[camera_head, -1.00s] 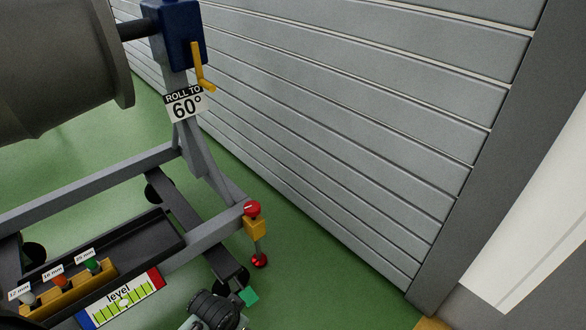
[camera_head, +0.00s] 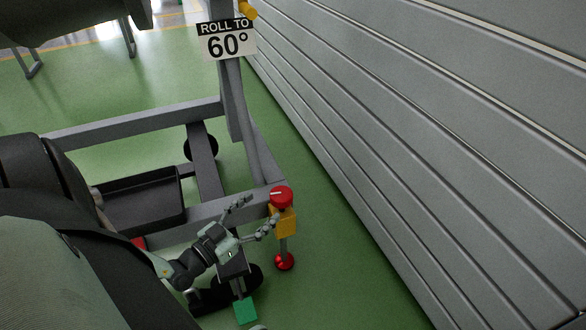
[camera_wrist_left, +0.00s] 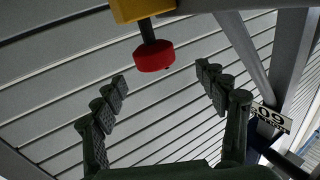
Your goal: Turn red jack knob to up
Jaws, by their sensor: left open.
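The red jack knob (camera_head: 281,196) sits on top of a yellow block (camera_head: 284,222) at the stand's near right corner. A short pale line marks its top, lying roughly sideways in the head view. My left gripper (camera_head: 261,210) is open and empty, its fingers pointing toward the knob from the left. In the left wrist view the red knob (camera_wrist_left: 153,57) shows on a dark stem from the yellow block (camera_wrist_left: 142,8). It lies just beyond and between the fingertips of my left gripper (camera_wrist_left: 161,76), apparently not touching. My right gripper is out of view.
The stand's grey beam (camera_head: 205,210) runs behind the gripper. A red foot (camera_head: 284,262) is below the yellow block. A green pad (camera_head: 245,310) lies below the gripper. Green floor separates the stand from the slatted wall (camera_head: 430,150).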

